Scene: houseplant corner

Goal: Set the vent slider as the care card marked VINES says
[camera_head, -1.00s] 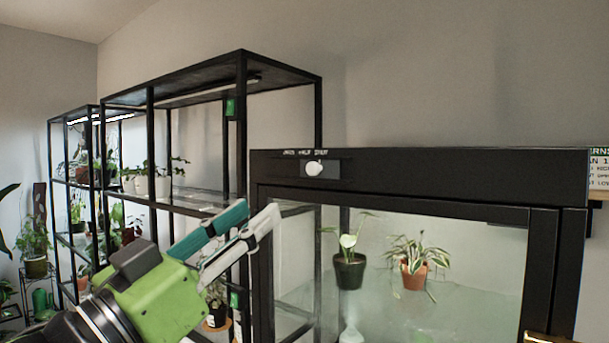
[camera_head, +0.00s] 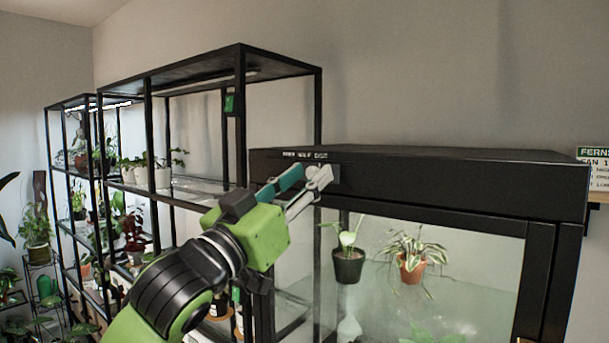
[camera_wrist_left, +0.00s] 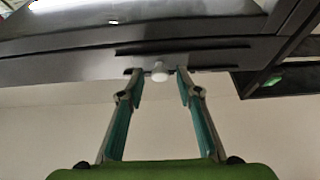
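The vent slider's white round knob (camera_head: 313,171) sits on the black front top rail of the glass cabinet, under small white lettering (camera_head: 305,155) that seems to read OPEN, HALF, SHUT. I cannot tell exactly which word it stands under. My left gripper (camera_head: 317,175) is at the knob and partly covers it. In the left wrist view, the knob (camera_wrist_left: 159,72) lies between the two fingertips of my left gripper (camera_wrist_left: 159,80), with a gap on each side. The fingers are open. A card headed FERNS (camera_head: 594,165) shows at the right edge. No card marked VINES is in view. My right gripper is not in view.
The glass cabinet (camera_head: 540,265) holds potted plants (camera_head: 349,265) behind its pane. Black shelving (camera_head: 240,120) with plants stands to the left, behind my left arm. The space above the cabinet top is clear.

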